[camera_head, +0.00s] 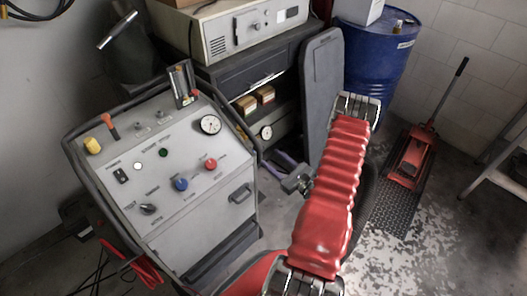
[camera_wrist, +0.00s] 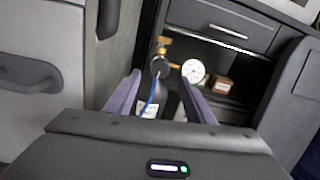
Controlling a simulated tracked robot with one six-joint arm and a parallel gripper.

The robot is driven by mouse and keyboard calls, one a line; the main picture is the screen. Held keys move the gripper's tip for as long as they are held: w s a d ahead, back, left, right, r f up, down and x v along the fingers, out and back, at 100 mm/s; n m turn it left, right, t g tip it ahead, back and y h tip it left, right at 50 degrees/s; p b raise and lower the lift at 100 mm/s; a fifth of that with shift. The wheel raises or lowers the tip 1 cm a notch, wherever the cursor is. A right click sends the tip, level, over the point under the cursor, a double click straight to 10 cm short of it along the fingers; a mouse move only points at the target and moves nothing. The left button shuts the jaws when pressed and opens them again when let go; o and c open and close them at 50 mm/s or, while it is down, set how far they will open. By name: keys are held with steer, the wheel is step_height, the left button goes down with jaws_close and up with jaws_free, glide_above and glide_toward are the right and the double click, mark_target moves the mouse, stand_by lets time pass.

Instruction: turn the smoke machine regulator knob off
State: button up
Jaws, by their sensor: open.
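The grey machine (camera_head: 190,165) stands at the left in the head view, with a sloped control panel. The panel bears a black knob (camera_head: 148,209), a blue knob (camera_head: 181,184), a red knob (camera_head: 211,163) and a round gauge (camera_head: 210,124). Its labels are too small to read, so I cannot tell which knob is the regulator. My gripper (camera_head: 284,168) is right of the machine, apart from the panel. In the wrist view my gripper (camera_wrist: 160,77) is open; between and beyond its fingers show a brass fitting (camera_wrist: 163,42) and a white gauge (camera_wrist: 193,71).
A dark cabinet (camera_head: 235,75) with an open shelf stands behind the machine, carrying a beige device (camera_head: 228,30). A grey upright panel (camera_head: 320,85), a blue drum (camera_head: 372,60) and a red floor jack (camera_head: 410,155) stand to the right. Floor is bare at lower right.

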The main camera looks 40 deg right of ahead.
steer(key=w, duration=0.6)
steer(key=shift+w, duration=0.35)
steer(key=shift+c, duration=0.5)
steer(key=shift+d, duration=0.1)
steer(key=c, duration=1)
